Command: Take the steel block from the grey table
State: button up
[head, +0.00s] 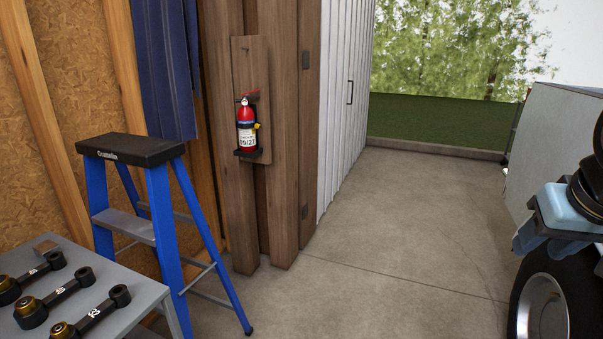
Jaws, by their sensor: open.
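The grey table (135,283) stands at the lower left, cut off by the picture edge. Three black tools with brass-coloured ends lie in a row on it. A small brownish block (46,247) lies near its back edge; it looks more brown than steel. I cannot make out a clearly steel block on the part of the table that shows. My gripper (538,248) is at the right edge, light blue with a black wrist, partly cut off. It is open, with nothing seen between its fingers, and far from the table across the floor.
A blue stepladder (160,205) stands right behind the table. A red fire extinguisher (246,128) hangs on a wooden post beyond it. A pickup's wheel (545,305) and grey body (560,140) are at the right. The concrete floor (370,225) between is clear.

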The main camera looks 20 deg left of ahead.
aim_at(45, 247)
jog(key=u, duration=0.3)
jog(key=i, duration=1)
jog(key=u, duration=1.25)
jog(key=i, duration=1.05)
jog(key=u, duration=0.65)
jog(key=k, duration=0.85)
jog(key=u, duration=0.15)
jog(key=i, duration=0.9)
jog(key=z, duration=0.1)
